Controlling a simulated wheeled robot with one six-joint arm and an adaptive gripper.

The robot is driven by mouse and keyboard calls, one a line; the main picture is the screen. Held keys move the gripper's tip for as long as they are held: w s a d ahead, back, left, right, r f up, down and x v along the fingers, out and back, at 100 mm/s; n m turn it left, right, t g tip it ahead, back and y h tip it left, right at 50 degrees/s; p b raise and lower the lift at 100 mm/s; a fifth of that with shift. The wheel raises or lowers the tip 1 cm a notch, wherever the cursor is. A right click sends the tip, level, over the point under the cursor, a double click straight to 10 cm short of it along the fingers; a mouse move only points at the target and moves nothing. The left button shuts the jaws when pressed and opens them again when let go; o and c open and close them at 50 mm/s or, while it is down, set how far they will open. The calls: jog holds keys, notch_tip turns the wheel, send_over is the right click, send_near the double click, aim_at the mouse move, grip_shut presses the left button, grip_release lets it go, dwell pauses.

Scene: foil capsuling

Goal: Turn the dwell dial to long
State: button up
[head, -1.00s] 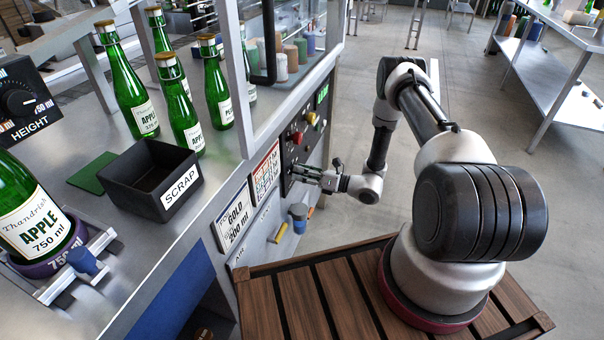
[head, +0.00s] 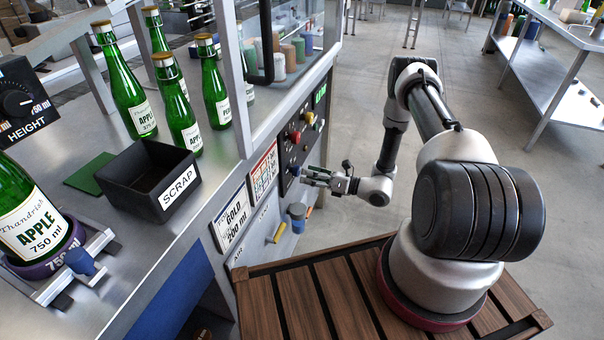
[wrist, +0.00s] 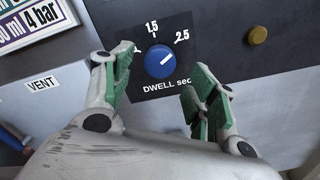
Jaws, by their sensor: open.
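The dwell dial (wrist: 159,62) is a round blue knob on a black plate marked "DWELL sec" in the wrist view. Marks 1.5 and 2.5 show above it, and a partly covered mark lies at its left. Its white pointer line slants up and right, to the 2.5 side. My gripper (wrist: 158,76) is open, with one green-padded finger left of the dial and one to its lower right. Neither finger visibly grips the knob. In the head view my gripper (head: 318,178) is at the machine's side panel, where the dial is hard to make out.
A brass-coloured knob (wrist: 257,35) sits right of the dial. A red button (head: 296,137) and a yellow one (head: 310,118) are higher on the panel.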

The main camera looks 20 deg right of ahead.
jog(key=v, duration=0.8)
jog(key=shift+s, duration=0.1)
